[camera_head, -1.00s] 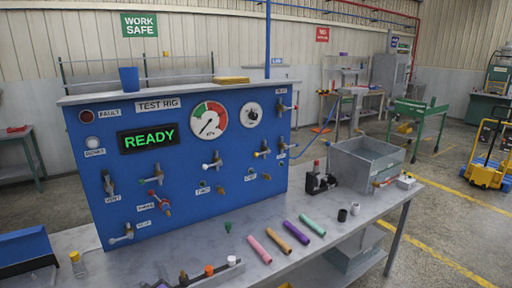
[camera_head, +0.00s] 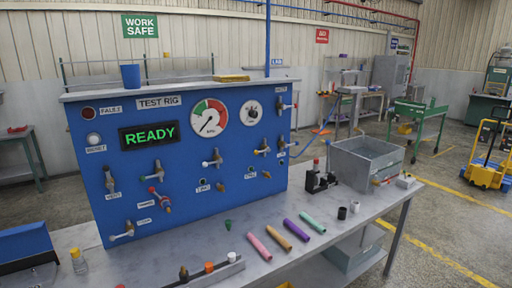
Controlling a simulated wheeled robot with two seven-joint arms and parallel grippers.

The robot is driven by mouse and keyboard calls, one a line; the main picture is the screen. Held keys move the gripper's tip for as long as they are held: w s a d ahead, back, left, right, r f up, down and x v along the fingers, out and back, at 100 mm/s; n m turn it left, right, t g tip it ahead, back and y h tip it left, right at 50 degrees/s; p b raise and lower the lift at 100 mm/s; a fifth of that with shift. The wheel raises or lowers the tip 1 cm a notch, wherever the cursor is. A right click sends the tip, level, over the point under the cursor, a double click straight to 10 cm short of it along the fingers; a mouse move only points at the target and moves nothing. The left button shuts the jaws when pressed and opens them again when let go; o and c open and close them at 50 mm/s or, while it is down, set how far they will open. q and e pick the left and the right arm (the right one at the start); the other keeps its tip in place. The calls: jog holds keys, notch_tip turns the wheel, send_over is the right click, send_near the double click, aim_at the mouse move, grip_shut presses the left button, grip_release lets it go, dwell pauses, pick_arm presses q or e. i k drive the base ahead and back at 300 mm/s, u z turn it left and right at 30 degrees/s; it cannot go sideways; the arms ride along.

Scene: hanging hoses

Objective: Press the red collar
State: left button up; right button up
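A blue test rig panel (camera_head: 185,170) stands upright on the grey bench, with a lit green READY display (camera_head: 149,136). A small fitting with a red collar (camera_head: 158,198) sticks out from the lower left of the panel, next to a small white label. The fitting is too small to show its details. A valve with a light-coloured lever (camera_head: 154,176) sits just above it. Neither of my grippers shows in the head view, and nothing is in front of the collar.
Other valves and fittings line the panel, including a low one (camera_head: 125,232). Pink, orange, purple and teal tubes (camera_head: 297,231) lie on the bench. A rail with small caps (camera_head: 212,272) lies at the front, a grey bin (camera_head: 366,162) at right.

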aim_at(151, 190)
jog(key=k, duration=0.6)
jog(key=u, duration=0.55)
jog(key=i, duration=1.25)
jog(key=z, duration=0.55)
